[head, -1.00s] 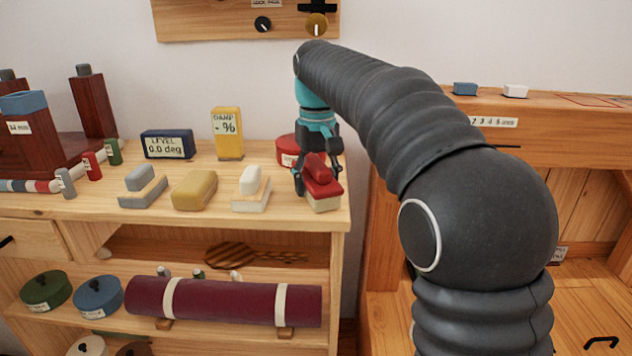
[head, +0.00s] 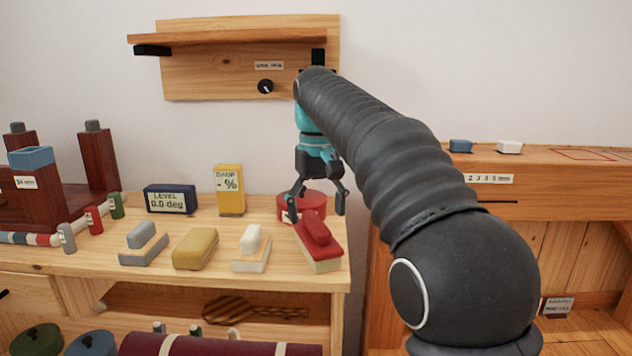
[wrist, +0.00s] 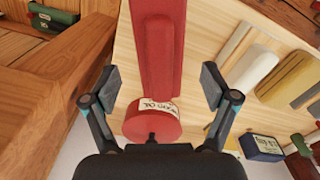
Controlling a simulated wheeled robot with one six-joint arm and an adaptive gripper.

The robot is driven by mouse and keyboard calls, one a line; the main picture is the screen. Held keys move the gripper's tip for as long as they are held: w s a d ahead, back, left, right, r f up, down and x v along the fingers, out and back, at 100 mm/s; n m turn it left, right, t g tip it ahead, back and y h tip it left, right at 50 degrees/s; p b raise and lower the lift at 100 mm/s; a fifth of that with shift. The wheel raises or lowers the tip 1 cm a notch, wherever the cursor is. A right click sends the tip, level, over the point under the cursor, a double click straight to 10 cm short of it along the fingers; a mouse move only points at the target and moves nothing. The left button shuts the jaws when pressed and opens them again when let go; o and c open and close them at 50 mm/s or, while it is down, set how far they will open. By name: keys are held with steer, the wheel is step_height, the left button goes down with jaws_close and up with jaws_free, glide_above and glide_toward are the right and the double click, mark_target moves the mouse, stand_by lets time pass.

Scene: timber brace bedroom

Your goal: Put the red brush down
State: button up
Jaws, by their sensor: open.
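The red brush (head: 318,243) has a red back and a pale lower part. It rests on the light wooden shelf top (head: 205,265), near its right end. In the wrist view the red brush (wrist: 158,50) lies beyond the fingertips. My gripper (head: 316,207) is open and empty just above and behind the brush. In the wrist view my gripper (wrist: 158,88) has its fingers spread wide on either side, clear of the brush. A round red tin (head: 313,202) with a label stands behind the brush, partly hidden by my fingers.
A white brush (head: 251,249), a yellow block (head: 195,249) and a grey brush (head: 143,245) stand in a row to the left. A yellow damp meter (head: 229,190) and a dark blue level (head: 170,199) stand behind. A wooden bench (head: 545,180) is at right.

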mark_target(318, 221)
step_height(318, 221, up, 5)
steer(key=shift+r, duration=0.15)
steer(key=shift+s+d+r, duration=0.1)
steer(key=shift+s+d, duration=0.25)
steer(key=shift+d, duration=0.05)
steer(key=s+d+f+m+t, duration=0.1)
steer(key=s+d+t, duration=0.1)
steer(key=s+d, duration=0.4)
steer(key=s+d+f+m+t, duration=0.1)
steer(key=s+d+f, duration=0.3)
steer(key=s+f, duration=0.6)
steer(key=s+d+f+m+t, duration=0.2)
steer(key=s+d+f, duration=0.3)
steer(key=s+f, duration=0.5)
steer(key=shift+s+d+f+t, duration=0.15)
steer(key=shift+s+d+t, duration=0.15)
steer(key=shift+s, duration=0.3)
